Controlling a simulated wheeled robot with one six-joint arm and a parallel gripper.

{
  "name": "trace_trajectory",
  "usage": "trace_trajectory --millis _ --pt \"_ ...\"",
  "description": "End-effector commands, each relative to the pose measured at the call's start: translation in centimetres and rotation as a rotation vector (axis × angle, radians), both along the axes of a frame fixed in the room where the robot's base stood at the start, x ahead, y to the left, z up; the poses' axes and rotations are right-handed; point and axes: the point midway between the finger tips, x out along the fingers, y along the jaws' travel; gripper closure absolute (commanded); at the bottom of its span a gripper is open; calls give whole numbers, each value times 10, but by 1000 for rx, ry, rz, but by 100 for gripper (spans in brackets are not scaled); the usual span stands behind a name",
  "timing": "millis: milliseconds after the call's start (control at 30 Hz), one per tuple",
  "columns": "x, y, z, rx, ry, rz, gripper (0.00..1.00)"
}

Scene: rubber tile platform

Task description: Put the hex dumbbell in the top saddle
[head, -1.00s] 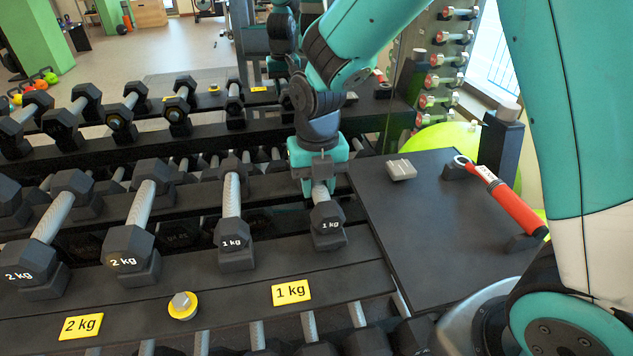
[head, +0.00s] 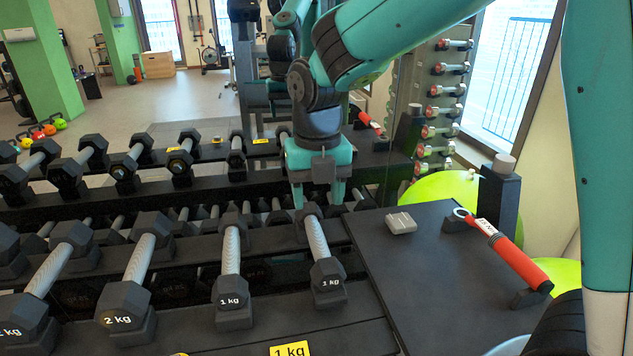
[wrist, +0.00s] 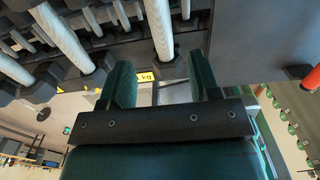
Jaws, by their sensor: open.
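A black hex dumbbell (head: 317,240) marked 1 kg, with a pale knurled handle, rests in a black saddle at the right end of the near row. My teal gripper (head: 318,198) is above its far end, fingers pointing down and apart, holding nothing. In the wrist view my gripper (wrist: 162,76) shows two separated green fingers, with a dumbbell handle (wrist: 159,25) ahead between them and clear of both. Which holder is the top saddle I cannot tell.
Another 1 kg dumbbell (head: 231,270) sits close on the left, with a 2 kg one (head: 130,290) beyond it. A further row stands behind.

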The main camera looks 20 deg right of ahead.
Motion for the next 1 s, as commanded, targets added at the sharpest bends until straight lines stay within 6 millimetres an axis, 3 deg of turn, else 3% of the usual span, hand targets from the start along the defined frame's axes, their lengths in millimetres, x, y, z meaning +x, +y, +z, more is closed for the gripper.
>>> trace_trajectory --millis 233,367,667,1000 --pt "-3 1 23 5 -2 -35 43" --pt "-19 4 28 33 -4 -224 43" --pt "-92 21 36 160 69 -1086 43" --pt "-176 40 35 211 318 -2015 43"
